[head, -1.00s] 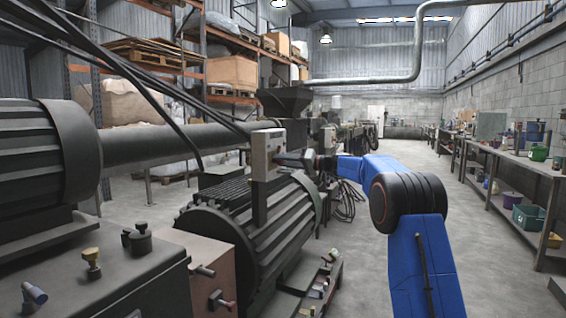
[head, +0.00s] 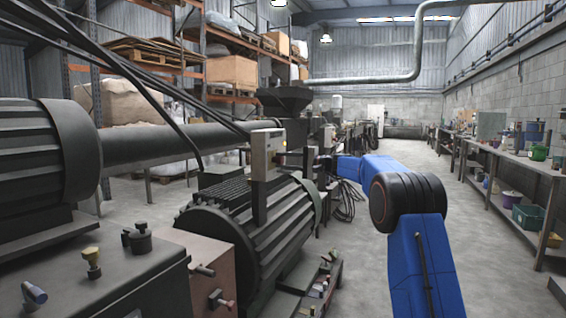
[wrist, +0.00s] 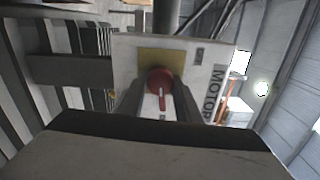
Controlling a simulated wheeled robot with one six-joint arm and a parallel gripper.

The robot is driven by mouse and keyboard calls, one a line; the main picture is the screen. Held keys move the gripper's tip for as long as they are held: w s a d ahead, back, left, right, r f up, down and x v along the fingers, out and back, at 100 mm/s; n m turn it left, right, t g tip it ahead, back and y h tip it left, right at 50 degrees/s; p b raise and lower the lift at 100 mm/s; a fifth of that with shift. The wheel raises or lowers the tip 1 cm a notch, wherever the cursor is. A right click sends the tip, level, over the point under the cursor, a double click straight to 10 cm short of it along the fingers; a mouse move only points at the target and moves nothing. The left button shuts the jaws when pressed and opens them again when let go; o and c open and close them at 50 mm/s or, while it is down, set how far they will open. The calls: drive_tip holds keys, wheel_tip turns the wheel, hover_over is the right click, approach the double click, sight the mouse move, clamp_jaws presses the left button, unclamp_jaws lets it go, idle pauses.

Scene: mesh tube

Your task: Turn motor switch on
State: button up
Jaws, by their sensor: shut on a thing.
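The motor switch is a red rotary knob (wrist: 159,79) on a yellow square plate (wrist: 150,57). It is set in a pale panel (wrist: 212,62) lettered MOTOR, which looks tilted in the wrist view. In the head view the switch box (head: 262,152) stands on a dark post above the ribbed motor. My gripper (wrist: 158,98) has a finger on each side of the knob and is shut on it. In the head view my gripper (head: 284,158) reaches the box from the right, and the knob is too small to make out.
The ribbed motor (head: 262,225) lies right below the box. A machine block (head: 110,275) with knobs and valves fills the front left. Dark cables hang at the upper left. The floor aisle (head: 400,180) to the right is clear, up to a long workbench (head: 510,160).

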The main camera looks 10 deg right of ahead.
drive_tip(key=shift+d+f+m, duration=0.1)
drive_tip(key=shift+m, duration=0.7)
drive_tip(key=o, duration=1.1)
drive_tip(key=shift+c, duration=0.2)
drive_tip(key=v, duration=1.7)
drive_tip(key=shift+d, duration=0.15)
drive_tip(key=shift+s, duration=0.1)
